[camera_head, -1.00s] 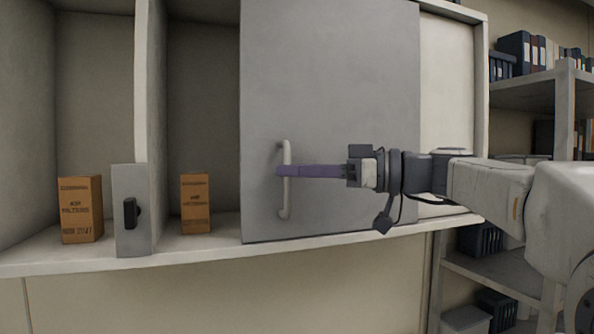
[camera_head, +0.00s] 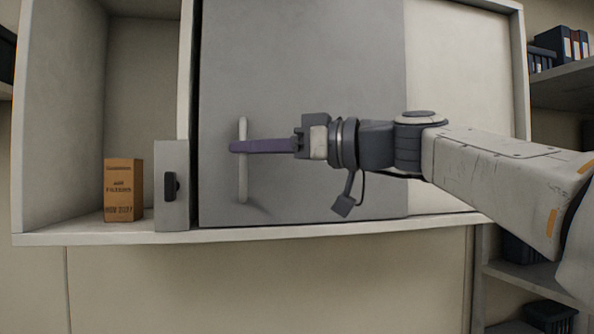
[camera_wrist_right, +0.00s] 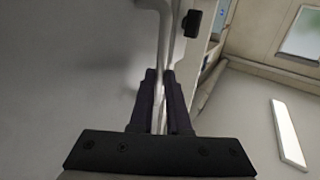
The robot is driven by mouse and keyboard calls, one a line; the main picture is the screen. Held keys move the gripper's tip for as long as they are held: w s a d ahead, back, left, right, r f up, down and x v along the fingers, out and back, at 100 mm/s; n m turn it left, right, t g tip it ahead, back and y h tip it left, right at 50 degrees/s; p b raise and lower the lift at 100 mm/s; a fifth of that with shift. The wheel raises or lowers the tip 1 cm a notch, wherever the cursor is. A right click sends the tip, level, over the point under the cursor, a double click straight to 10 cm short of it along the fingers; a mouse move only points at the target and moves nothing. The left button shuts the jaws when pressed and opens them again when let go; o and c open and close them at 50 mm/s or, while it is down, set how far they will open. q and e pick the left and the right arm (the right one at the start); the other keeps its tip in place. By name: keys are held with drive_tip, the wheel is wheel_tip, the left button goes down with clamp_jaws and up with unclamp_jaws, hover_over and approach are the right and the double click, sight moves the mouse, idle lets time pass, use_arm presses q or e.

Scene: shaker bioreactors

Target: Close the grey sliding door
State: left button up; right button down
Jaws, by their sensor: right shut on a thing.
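The grey sliding door (camera_head: 310,60) covers the middle of the cabinet. Its left edge is close to the grey latch plate (camera_head: 172,210) with a black catch, with a thin dark gap at that edge. A pale vertical handle (camera_head: 243,185) is on the door's left part. My right gripper (camera_head: 240,147) is shut on this handle, with its purple fingers across it. In the right wrist view, the fingers (camera_wrist_right: 160,105) lie on both sides of the handle bar (camera_wrist_right: 165,50). My left gripper is not in view.
An orange-brown box (camera_head: 123,190) stands in the open left compartment, left of the latch plate. The cabinet's bottom ledge (camera_head: 320,231) runs below the door. Shelves with binders (camera_head: 560,45) are at the right.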

drive_tip(key=shift+s+a, duration=0.3)
drive_tip(key=shift+a, duration=0.45)
drive_tip(key=c, duration=1.1)
unclamp_jaws()
drive_tip(key=shift+o, duration=1)
drive_tip(key=shift+a, duration=0.2)
drive_tip(key=b+v, duration=0.4)
drive_tip(key=v, duration=0.6)
drive_tip(key=shift+d, duration=0.4)
drive_tip(key=shift+s, duration=0.1)
